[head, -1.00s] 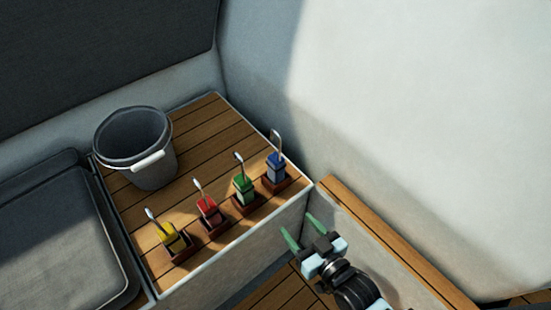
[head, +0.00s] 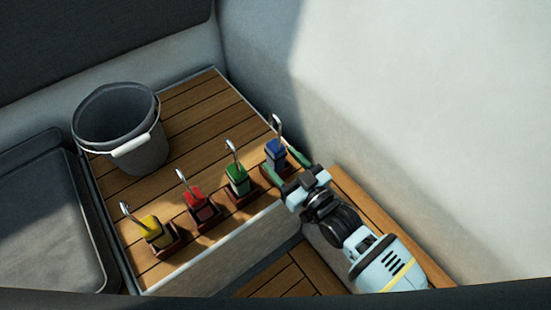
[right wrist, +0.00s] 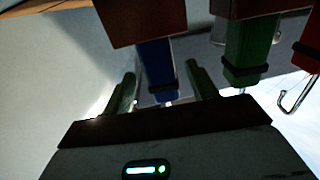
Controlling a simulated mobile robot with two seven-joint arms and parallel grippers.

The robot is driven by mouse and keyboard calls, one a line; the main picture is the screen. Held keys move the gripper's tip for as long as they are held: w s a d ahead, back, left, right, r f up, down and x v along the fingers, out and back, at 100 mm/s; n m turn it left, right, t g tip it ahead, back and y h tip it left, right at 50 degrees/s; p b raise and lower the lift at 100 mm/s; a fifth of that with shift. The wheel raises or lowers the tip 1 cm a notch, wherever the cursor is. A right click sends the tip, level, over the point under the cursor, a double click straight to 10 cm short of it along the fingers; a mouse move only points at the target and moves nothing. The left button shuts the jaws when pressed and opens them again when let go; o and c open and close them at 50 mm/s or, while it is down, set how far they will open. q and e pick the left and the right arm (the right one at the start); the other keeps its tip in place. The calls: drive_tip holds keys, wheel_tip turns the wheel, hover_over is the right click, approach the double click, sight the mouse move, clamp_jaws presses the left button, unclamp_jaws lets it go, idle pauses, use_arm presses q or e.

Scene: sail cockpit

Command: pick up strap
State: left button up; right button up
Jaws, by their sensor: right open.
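Several folded straps with metal hooks stand upright in brown holders in a row on the wooden bench. They are a yellow strap (head: 153,229), a red strap (head: 195,197), a green strap (head: 237,178) and a blue strap (head: 276,152). My right gripper (head: 286,166) is open beside the blue strap at the row's right end. In the right wrist view the blue strap (right wrist: 158,65) appears between the two fingers, with the green strap (right wrist: 250,52) to the right. I cannot tell whether a finger touches the blue strap. My left gripper is not in view.
A grey bucket (head: 117,115) with a white handle grip stands on the bench (head: 200,100) behind the row. A grey cushion (head: 45,225) lies at left. A pale wall (head: 400,100) rises close to the right. A wooden ledge (head: 375,205) runs below it.

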sight(271, 149)
drive_tip(key=shift+b+x, duration=0.4)
drive_tip(key=shift+x, duration=2.2)
drive_tip(key=shift+r, duration=0.1)
drive_tip(key=shift+c, duration=0.2)
drive_tip(key=c, duration=1.2)
